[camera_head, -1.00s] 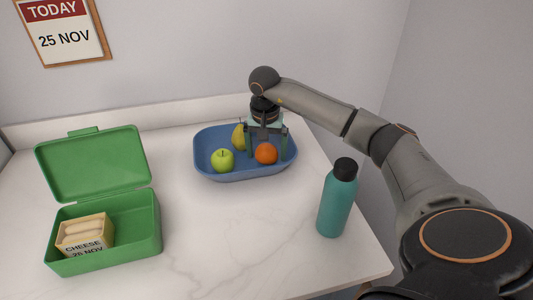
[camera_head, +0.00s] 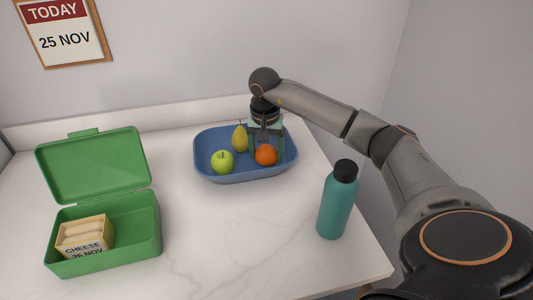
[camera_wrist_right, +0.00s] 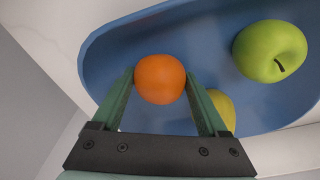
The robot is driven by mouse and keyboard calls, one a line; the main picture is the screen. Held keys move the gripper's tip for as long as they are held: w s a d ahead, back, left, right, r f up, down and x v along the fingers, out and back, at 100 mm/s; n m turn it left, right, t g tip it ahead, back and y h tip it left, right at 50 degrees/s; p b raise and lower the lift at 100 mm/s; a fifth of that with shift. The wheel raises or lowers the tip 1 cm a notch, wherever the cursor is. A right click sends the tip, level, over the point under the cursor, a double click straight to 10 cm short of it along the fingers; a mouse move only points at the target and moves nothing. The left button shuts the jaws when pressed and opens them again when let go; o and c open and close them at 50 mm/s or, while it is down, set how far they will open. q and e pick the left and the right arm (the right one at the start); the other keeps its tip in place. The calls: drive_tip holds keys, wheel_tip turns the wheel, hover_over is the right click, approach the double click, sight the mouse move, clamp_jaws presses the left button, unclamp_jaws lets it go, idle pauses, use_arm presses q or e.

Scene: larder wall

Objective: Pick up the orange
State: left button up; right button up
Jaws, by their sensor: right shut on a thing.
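The orange (camera_head: 266,155) sits in the right part of the blue tray (camera_head: 205,172). In the right wrist view the orange (camera_wrist_right: 160,79) lies between the tips of both green fingers. My right gripper (camera_head: 266,150) points down into the tray and is shut on the orange, with a finger on each side. The orange still appears low in the tray; I cannot tell whether it touches the bottom. My left gripper is in neither view.
A green apple (camera_head: 222,161) and a pear (camera_head: 240,139) share the tray. A teal bottle (camera_head: 336,205) stands near the counter's right edge. An open green lunch box (camera_head: 135,222) holds a cheese sandwich pack (camera_head: 84,237) at left. The counter's middle is clear.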

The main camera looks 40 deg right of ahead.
drive_tip(key=shift+r, duration=0.55)
drive_tip(key=s+a+r, duration=1)
drive_tip(key=r, duration=0.2)
drive_tip(key=w+a+p, duration=0.1)
drive_tip(key=w+a, duration=0.2)
drive_tip(key=a, duration=0.5)
drive_tip(key=w+a+f+p, duration=0.1)
drive_tip(key=w+a, duration=0.3)
drive_tip(key=a, duration=0.5)
drive_tip(key=w+a+f+p, duration=0.1)
drive_tip(key=w+a, duration=0.3)
drive_tip(key=a, duration=0.5)
drive_tip(key=shift+w, duration=0.2)
drive_tip(key=shift+a, duration=0.1)
drive_tip(key=shift+f+b, duration=1.75)
drive_tip(key=shift+f, duration=1.05)
